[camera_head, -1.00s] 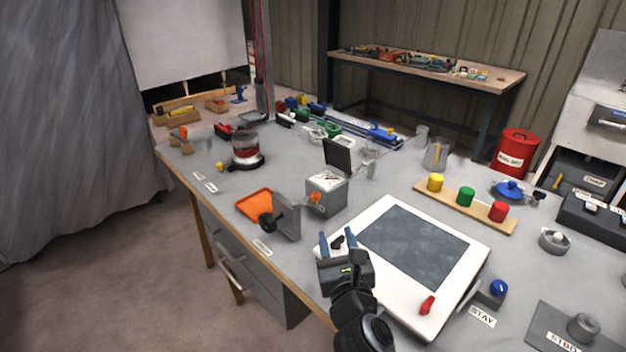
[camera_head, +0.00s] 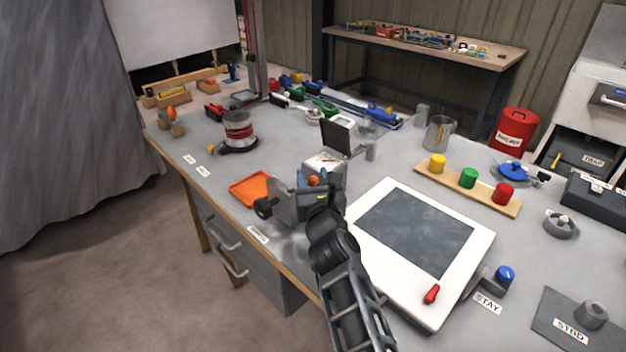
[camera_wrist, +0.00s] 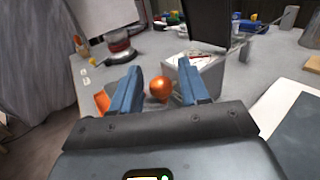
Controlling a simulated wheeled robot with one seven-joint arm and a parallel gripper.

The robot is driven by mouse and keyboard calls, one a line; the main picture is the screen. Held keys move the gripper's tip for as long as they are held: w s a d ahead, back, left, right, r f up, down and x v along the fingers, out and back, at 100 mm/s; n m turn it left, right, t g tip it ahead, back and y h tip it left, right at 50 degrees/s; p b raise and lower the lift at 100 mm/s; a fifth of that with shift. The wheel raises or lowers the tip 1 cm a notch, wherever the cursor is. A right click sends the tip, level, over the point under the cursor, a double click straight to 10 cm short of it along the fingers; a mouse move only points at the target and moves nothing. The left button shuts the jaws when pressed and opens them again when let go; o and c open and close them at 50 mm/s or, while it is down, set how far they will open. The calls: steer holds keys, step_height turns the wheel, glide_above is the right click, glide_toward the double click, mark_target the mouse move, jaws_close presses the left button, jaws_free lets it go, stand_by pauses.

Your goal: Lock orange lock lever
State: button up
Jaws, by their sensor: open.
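The orange lock lever shows as a round orange knob (camera_wrist: 160,88) on the front of a small grey box (camera_head: 326,166) with a raised dark lid (camera_head: 337,138). In the wrist view the knob sits between the two blue fingers of my gripper (camera_wrist: 158,90), with a gap on each side. In the head view my gripper (camera_head: 312,184) is in front of the box and partly covers it, and only a bit of the orange knob (camera_head: 313,181) shows. My gripper is open and holds nothing. Whether the fingertips reach around the knob is unclear.
An orange tray (camera_head: 250,188) and a grey plate with a black knob (camera_head: 265,207) stand close to the left of my gripper. A white panel with a dark screen (camera_head: 415,225) lies to the right. A red-banded jar (camera_head: 238,130) is further back left.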

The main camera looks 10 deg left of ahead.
jaws_close()
stand_by(0.5)
